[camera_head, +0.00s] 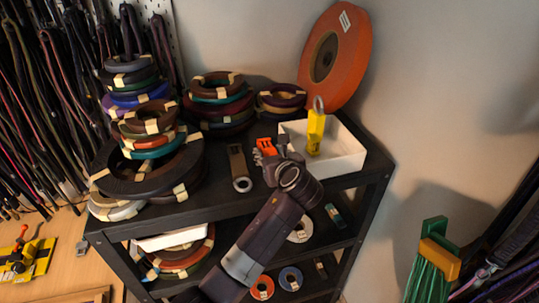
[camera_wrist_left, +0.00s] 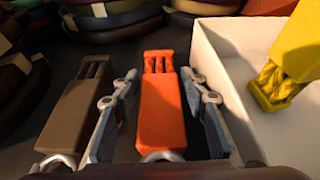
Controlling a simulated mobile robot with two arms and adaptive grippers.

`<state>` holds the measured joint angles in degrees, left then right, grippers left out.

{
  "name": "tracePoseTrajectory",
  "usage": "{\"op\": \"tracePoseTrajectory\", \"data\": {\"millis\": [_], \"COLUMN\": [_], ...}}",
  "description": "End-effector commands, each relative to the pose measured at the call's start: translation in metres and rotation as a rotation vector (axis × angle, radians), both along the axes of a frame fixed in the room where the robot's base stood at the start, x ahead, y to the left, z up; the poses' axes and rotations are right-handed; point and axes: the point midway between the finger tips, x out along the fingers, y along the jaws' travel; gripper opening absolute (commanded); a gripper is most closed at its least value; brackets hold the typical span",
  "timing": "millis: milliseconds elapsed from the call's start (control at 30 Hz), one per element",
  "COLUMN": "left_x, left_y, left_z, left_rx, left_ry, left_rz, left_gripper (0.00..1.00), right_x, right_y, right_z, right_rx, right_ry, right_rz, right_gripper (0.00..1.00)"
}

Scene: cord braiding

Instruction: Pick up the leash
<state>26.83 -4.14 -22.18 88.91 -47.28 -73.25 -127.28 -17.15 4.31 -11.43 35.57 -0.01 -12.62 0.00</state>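Three folded leash-like pieces with metal rings show on or above the black shelf's top. The orange leash (camera_wrist_left: 162,105) lies between the spread fingers of my left gripper (camera_wrist_left: 160,78), with a gap on each side. In the head view the orange leash (camera_head: 266,144) is partly hidden by my left gripper (camera_head: 277,153). A brown leash (camera_head: 239,165) lies just left of it; it also shows in the left wrist view (camera_wrist_left: 76,112). A yellow leash (camera_head: 315,133) stands in the white tray (camera_head: 348,166). My right gripper is not in view.
Several stacks of rolled straps (camera_head: 150,150) crowd the shelf's left and back. A large orange disc (camera_head: 350,50) leans on the wall. The white tray's wall (camera_wrist_left: 215,75) stands close right of my left gripper. A green bundle (camera_head: 428,275) hangs at right.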

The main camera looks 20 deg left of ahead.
Motion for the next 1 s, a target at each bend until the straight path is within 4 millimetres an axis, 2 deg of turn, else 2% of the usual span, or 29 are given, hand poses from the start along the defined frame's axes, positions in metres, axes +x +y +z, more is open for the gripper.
{"op": "tracePoseTrajectory", "data": {"millis": [33, 300, 333, 667, 867, 1000], "left_x": [0.0, 0.0, 0.0, 0.0, 0.001, 0.001], "left_y": [0.0, 0.0, 0.0, 0.0, -0.001, -0.001], "left_z": [0.0, 0.0, 0.001, 0.005, 0.027, 0.056], "left_rx": [0.0, 0.0, 0.001, 0.0, -0.001, -0.001], "left_ry": [0.0, 0.0, -0.001, -0.002, -0.007, -0.01], "left_rz": [0.0, 0.0, 0.0, 0.0, 0.0, 0.0], "left_gripper": [0.34, 0.04, 0.03, 0.03, 0.03, 0.03], "right_x": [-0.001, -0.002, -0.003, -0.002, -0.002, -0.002], "right_y": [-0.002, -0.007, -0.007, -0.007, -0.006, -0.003], "right_z": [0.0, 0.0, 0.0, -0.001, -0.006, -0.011], "right_rx": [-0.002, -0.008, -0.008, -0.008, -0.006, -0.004], "right_ry": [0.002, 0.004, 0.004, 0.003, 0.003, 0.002], "right_rz": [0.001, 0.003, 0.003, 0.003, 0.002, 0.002], "right_gripper": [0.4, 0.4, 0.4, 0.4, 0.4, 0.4]}}
